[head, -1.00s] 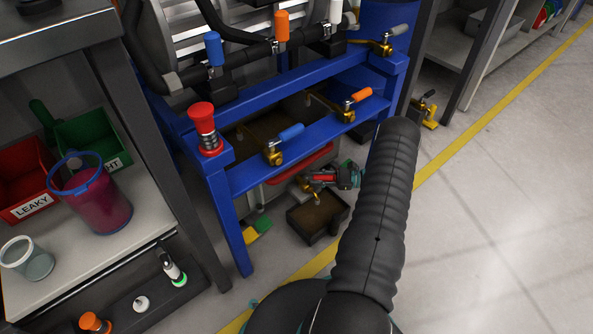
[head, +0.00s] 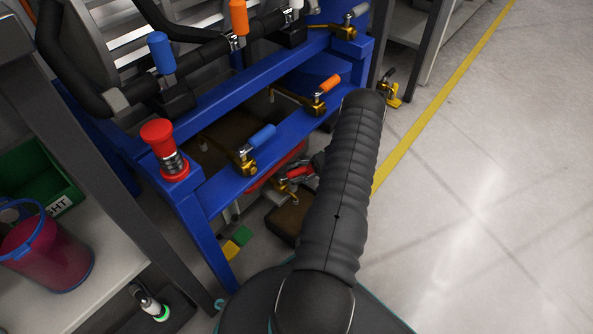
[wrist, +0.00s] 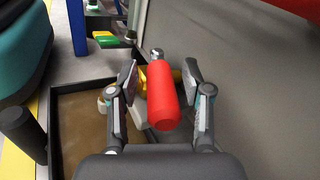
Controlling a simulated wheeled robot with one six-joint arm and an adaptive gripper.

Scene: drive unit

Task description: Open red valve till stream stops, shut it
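The red valve handle (wrist: 163,95) points toward the wrist camera from a brass body (wrist: 150,76) with a silver nut. In the head view, my gripper (head: 300,173) is low beneath the blue frame, mostly hidden behind my arm. The brown-filled drip tray (wrist: 85,120) lies below and left of the handle; its edge also shows in the head view (head: 287,216). I cannot make out a stream.
The blue frame (head: 225,192) carries a blue-handled valve (head: 255,142), an orange-handled valve (head: 322,90) and a red push button (head: 163,148). A grey wall (wrist: 240,80) runs close along the gripper's right. Open floor (head: 480,180) lies to the right.

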